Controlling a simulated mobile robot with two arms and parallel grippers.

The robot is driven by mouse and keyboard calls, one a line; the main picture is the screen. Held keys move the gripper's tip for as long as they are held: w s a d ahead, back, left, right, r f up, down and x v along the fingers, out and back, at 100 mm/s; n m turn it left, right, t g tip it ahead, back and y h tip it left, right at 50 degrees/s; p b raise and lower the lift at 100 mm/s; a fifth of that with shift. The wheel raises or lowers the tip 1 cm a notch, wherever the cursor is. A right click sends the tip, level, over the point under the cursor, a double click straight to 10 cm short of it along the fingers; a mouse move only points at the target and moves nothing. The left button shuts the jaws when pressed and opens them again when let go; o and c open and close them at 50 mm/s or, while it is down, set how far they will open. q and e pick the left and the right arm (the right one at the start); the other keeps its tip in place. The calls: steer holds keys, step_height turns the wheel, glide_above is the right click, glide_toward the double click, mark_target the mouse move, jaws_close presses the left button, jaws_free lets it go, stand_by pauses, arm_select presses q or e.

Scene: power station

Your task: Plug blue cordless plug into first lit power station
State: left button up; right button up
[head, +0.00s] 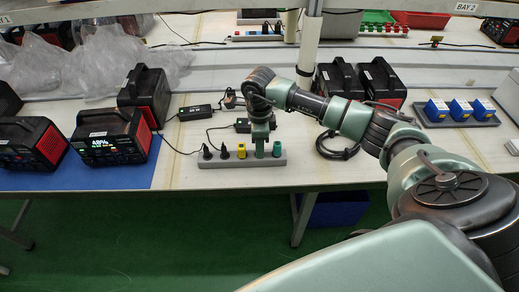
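A black and red power station (110,137) with a lit display showing a percentage stands on the blue mat at the left. Another power station (30,143) is left of it, its front dark with small coloured marks. A grey strip (225,163) at the table's front edge holds black, yellow, green and teal plugs in a row. My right gripper (261,150) points down over the strip, between the green plug (241,151) and the teal plug (277,149). Its fingers and anything between them are too small to make out. I see no clearly blue plug. My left gripper is not in view.
More power stations (146,92) stand behind and in the middle. Black adapters (195,112) and cables lie behind the strip. A tray (470,123) with blue boxes is at the right. Clear plastic bags (120,60) cover the back left. A white post (309,45) rises at the back.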

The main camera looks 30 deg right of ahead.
jaws_close()
steer(key=shift+r, duration=0.2)
steer(key=shift+r+p, duration=1.75)
steer(key=shift+r, duration=1.1)
